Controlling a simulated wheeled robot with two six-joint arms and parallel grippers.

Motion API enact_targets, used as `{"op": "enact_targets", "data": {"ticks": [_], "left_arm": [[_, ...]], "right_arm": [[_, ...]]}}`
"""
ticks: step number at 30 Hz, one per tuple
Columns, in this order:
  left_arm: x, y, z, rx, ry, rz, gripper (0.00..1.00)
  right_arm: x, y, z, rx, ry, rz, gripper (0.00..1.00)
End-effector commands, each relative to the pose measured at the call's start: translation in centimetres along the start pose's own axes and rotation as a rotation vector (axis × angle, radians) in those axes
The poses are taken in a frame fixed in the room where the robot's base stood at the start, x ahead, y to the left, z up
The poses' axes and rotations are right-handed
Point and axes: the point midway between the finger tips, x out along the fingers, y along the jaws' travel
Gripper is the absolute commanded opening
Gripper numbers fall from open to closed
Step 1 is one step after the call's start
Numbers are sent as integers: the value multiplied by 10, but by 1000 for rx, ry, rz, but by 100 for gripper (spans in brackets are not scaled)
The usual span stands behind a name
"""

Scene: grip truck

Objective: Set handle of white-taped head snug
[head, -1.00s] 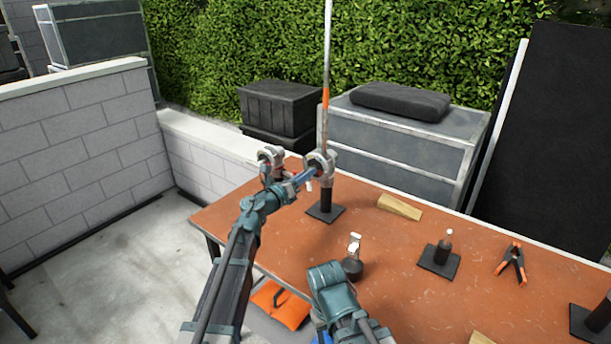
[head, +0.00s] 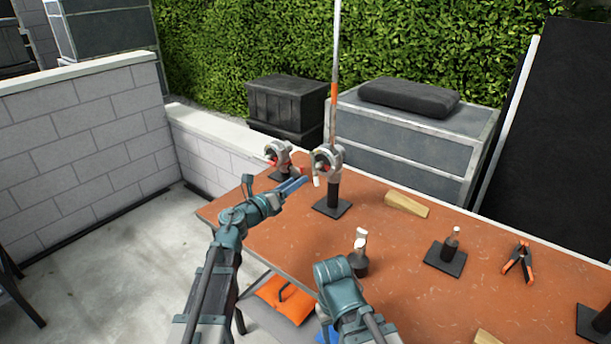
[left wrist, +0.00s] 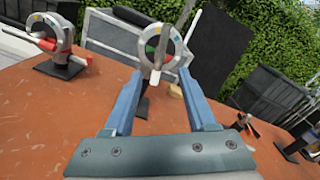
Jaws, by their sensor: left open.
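A grey grip head (head: 326,160) on a black stand holds a tall upright rod with an orange band. A small white piece hangs at its lower left side; I cannot tell whether it is tape or a handle end. In the left wrist view this head (left wrist: 166,36) sits ahead, beyond the finger gap. A second grip head (head: 279,153) with a red handle (left wrist: 45,44) stands to the left; a white part shows on it. My left gripper (head: 299,183) is open and empty, in front of the rod-holding head and apart from it. My right gripper is out of view.
The orange table (head: 400,270) also bears a wooden wedge (head: 406,204), a dark post on a base (head: 446,252), a dark piece with a pale top (head: 359,257) and an orange-tipped clamp (head: 518,262). A low block wall (head: 215,147) runs behind the left edge.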

Motion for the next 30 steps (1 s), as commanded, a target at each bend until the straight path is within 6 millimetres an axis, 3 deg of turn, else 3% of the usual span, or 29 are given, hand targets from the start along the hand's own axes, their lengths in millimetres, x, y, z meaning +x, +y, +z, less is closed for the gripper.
{"op": "enact_targets", "data": {"ticks": [3,9,20,21,25,30], "left_arm": [[-24,-1,-1,0,-1,2,57],[-43,0,0,0,0,1,57],[-48,0,0,0,0,-1,57],[-48,0,0,0,0,0,55],[-46,-1,0,-42,-4,7,32],[-33,-7,0,-328,-44,54,31]], "right_arm": [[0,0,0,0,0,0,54],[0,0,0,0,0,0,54],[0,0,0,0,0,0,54],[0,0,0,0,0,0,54],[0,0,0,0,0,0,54],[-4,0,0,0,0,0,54]]}}
